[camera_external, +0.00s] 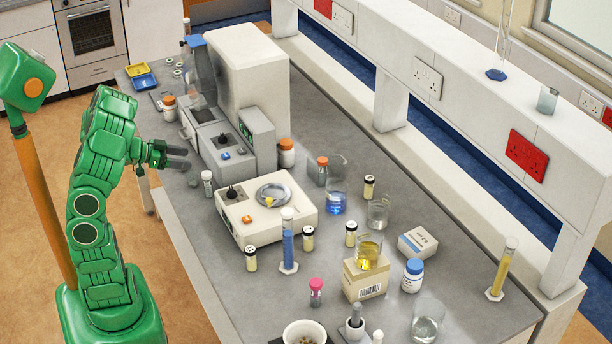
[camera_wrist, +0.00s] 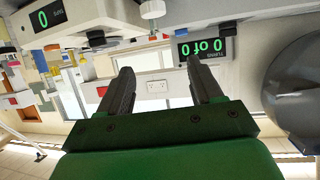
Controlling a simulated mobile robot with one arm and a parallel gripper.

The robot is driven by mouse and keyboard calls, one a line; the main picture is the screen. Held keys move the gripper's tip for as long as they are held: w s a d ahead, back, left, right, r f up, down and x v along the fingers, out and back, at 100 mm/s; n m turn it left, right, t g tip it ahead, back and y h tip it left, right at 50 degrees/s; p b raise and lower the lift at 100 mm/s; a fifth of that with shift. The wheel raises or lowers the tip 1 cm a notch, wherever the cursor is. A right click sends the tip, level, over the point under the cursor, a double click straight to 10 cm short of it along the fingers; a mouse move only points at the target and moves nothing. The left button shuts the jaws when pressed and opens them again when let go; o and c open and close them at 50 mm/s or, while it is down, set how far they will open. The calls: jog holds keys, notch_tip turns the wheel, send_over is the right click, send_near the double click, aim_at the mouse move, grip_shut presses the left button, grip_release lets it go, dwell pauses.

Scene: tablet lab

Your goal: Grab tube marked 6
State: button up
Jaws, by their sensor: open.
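No marking 6 is readable in either view, so I cannot tell which tube it is. Small capped tubes stand on the bench: a white-capped one (camera_external: 207,184) by the instrument, a pink-capped one (camera_external: 316,292) at the front, an orange-capped one (camera_external: 322,172) near the beaker, and several black-capped vials, one (camera_external: 251,259) before the balance. My gripper (camera_external: 180,158) is open and empty at the bench's left edge, left of the grey instrument (camera_external: 229,146). In the wrist view its fingers (camera_wrist: 160,66) are spread with nothing between them.
A tall white block (camera_external: 242,75) stands behind the instrument. The wrist view shows a green display (camera_wrist: 200,47) close by.

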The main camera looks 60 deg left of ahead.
send_near(204, 174)
jog(key=x, duration=0.3)
jog(key=shift+x, duration=3.3)
jog(key=shift+w+d+f, duration=0.1)
jog(key=shift+w+f, duration=0.1)
jog(key=shift+w, duration=0.4)
jog(key=shift+c, duration=0.3)
jog(key=c, duration=1)
